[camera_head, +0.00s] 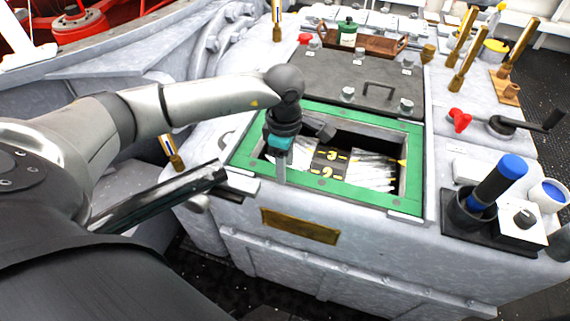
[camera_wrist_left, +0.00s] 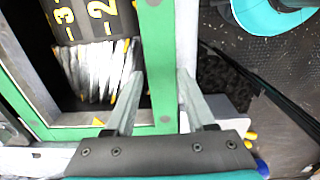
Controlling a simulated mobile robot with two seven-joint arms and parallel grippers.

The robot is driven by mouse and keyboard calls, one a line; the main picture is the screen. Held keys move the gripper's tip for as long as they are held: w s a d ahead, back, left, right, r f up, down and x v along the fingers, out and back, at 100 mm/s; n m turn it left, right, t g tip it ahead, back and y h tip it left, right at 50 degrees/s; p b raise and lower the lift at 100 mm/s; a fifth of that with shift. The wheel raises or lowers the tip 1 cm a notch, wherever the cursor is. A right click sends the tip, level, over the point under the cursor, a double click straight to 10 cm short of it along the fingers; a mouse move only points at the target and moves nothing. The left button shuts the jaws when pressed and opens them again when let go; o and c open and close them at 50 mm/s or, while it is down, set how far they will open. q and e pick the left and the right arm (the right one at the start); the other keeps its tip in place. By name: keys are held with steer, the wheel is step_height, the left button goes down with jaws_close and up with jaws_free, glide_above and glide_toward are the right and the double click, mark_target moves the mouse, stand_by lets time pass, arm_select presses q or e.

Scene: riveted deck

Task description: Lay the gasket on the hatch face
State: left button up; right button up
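The gasket (camera_head: 377,194) is a flat green rectangular frame around the opening of the hatch face (camera_head: 432,150). It appears to lie flat there, and its green bar also shows in the left wrist view (camera_wrist_left: 157,60). My left gripper (camera_head: 281,180) points down at the gasket's front left part. In the left wrist view its two fingers (camera_wrist_left: 158,75) are apart, one on each side of the green bar, with gaps showing. I cannot tell whether a finger touches the bar. The arm and gripper hide part of the frame's left side. My right gripper is not in view.
A dark strip numbered in yellow (camera_head: 331,155) and pale bundles (camera_head: 372,172) lie inside the opening. Behind is a grey lid (camera_head: 330,75) with a handle, then a brown tray (camera_head: 375,42). Brass posts, a red knob (camera_head: 459,120) and a blue-topped handle (camera_head: 497,180) stand right.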

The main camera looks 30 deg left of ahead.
arm_select(q)
steer(key=o, duration=0.3)
steer(key=shift+s+d+f, duration=0.1)
steer(key=shift+s+f, duration=0.1)
steer(key=shift+f, duration=0.05)
steer(key=shift+r, duration=0.1)
steer(key=shift+r, duration=0.45)
step_height(320, 180, up, 14)
steer(key=p, duration=0.4)
steer(key=shift+r, duration=0.15)
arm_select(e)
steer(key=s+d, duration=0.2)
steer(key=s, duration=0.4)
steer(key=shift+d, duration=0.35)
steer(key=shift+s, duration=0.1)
